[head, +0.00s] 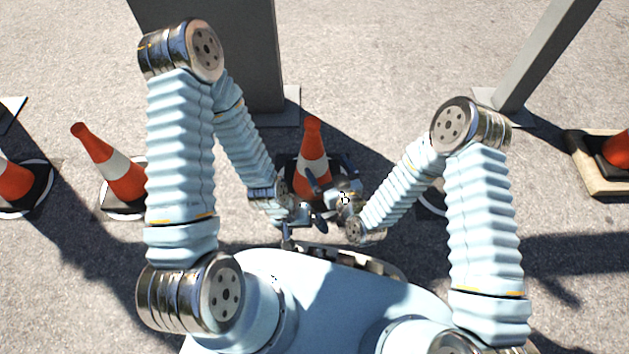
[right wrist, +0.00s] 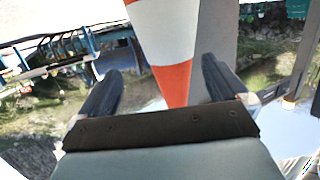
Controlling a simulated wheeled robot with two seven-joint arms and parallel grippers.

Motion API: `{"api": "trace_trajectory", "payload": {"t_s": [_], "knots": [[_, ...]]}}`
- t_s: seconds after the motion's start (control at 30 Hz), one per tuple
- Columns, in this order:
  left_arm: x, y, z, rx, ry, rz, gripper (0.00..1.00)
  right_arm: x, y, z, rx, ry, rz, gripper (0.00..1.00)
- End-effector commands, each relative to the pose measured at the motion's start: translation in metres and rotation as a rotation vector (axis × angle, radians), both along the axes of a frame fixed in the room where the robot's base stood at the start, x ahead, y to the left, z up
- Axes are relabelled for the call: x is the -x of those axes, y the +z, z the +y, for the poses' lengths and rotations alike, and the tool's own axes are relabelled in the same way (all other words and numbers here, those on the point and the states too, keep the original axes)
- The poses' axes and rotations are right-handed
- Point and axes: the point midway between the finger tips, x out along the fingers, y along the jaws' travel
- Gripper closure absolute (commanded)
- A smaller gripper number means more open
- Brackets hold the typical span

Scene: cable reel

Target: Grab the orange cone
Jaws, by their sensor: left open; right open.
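An orange cone (head: 313,135) with a white band stands upright on a dark base in the middle of the head view, in front of my body. My right gripper (head: 331,172) is open beside the cone, its lower part overlapping the cone in the picture. In the right wrist view the cone (right wrist: 168,35) appears upside down, its narrow orange end between the two spread dark fingers of my right gripper (right wrist: 160,75); contact cannot be told. My left gripper (head: 312,217) is open and empty, lower and nearer my body. The grippers partly hide the cone's base.
Other cones stand at the left (head: 112,165), the far left (head: 15,182) and the right edge (head: 618,150), the last on a wooden-edged base (head: 590,178). A grey pillar (head: 215,40) rises behind the cone. A slanted grey post (head: 545,55) stands at right.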

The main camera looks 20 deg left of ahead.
Motion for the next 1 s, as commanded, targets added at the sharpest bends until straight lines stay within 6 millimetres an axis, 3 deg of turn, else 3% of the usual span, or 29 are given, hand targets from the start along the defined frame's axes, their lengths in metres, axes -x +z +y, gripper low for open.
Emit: {"api": "trace_trajectory", "payload": {"t_s": [0.13, 0.63, 0.93, 1.0], "knots": [[0.000, -0.005, 0.000, 0.000, -0.001, -0.001, 0.00, -0.022, -0.007, 0.017, 0.001, -0.001, 0.001, 0.00], [-0.001, -0.019, 0.000, -0.001, 0.001, -0.004, 0.00, -0.065, -0.013, 0.060, 0.000, -0.001, 0.003, 0.00], [-0.001, -0.018, 0.000, -0.001, 0.003, -0.004, 0.00, -0.070, -0.013, 0.063, 0.000, -0.002, 0.005, 0.00], [-0.001, -0.018, 0.000, -0.001, 0.003, -0.004, 0.00, -0.070, -0.013, 0.063, 0.000, -0.002, 0.005, 0.11]]}}
